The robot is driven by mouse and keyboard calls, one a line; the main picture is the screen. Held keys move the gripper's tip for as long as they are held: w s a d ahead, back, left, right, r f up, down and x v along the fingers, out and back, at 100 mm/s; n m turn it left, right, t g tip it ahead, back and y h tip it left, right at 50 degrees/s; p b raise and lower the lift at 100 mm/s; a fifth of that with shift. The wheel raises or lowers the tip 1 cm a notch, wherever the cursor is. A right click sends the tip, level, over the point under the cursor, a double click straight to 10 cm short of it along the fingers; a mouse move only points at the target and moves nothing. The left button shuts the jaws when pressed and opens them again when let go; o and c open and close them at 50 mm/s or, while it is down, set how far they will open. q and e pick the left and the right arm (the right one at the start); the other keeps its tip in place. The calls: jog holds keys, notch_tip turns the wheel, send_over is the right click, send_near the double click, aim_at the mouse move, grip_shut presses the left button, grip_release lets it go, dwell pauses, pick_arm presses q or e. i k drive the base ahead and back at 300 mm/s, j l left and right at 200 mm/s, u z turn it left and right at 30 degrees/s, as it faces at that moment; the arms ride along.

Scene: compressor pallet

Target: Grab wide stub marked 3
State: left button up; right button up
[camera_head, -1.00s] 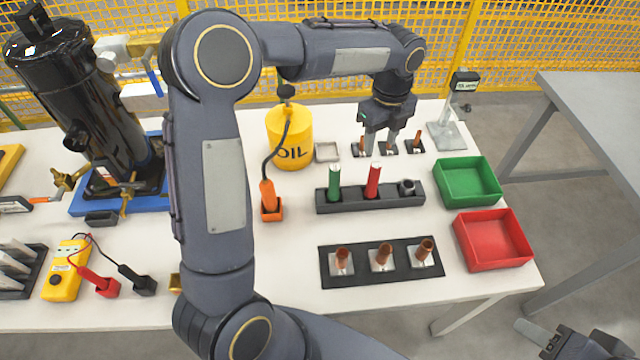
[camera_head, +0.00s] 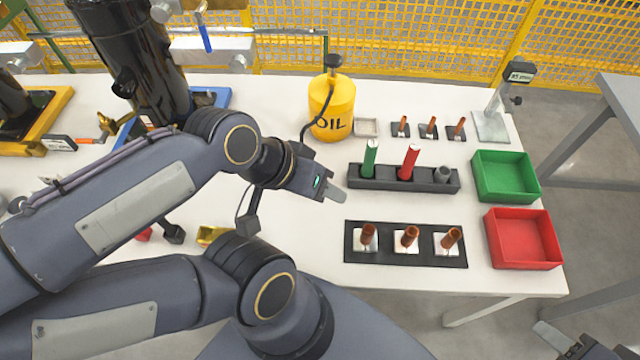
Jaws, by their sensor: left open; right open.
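Three wide copper stubs stand on pale squares in a black holder (camera_head: 405,259) at the front right of the table: a left one (camera_head: 368,236), a middle one (camera_head: 409,237) and a right one (camera_head: 451,238). I cannot read any number on them. Three thinner copper stubs, the middle one (camera_head: 432,126) among them, stand on separate dark bases at the back. My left gripper (camera_head: 338,192) is open and empty, above and to the left of the front holder, beside the black rack. My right gripper (camera_head: 556,340) is partly visible at the bottom right corner, away from the stubs.
A black rack (camera_head: 385,184) with a green and a red rod stands behind the wide stubs. A green bin (camera_head: 506,178) and a red bin (camera_head: 523,240) stand at the right. A yellow oil can (camera_head: 332,108) stands at the back. My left arm covers much of the table's left.

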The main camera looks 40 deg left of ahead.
aim_at(445, 245)
jog(key=l+u, duration=0.2)
jog(key=u, duration=0.2)
jog(key=k+l+u, duration=0.1)
jog(key=u, duration=0.3)
jog(key=k+l+u, duration=0.1)
jog(key=l+u, duration=0.15)
jog(key=u, duration=0.15)
jog(key=k+l+u, duration=0.1)
jog(key=u, duration=0.3)
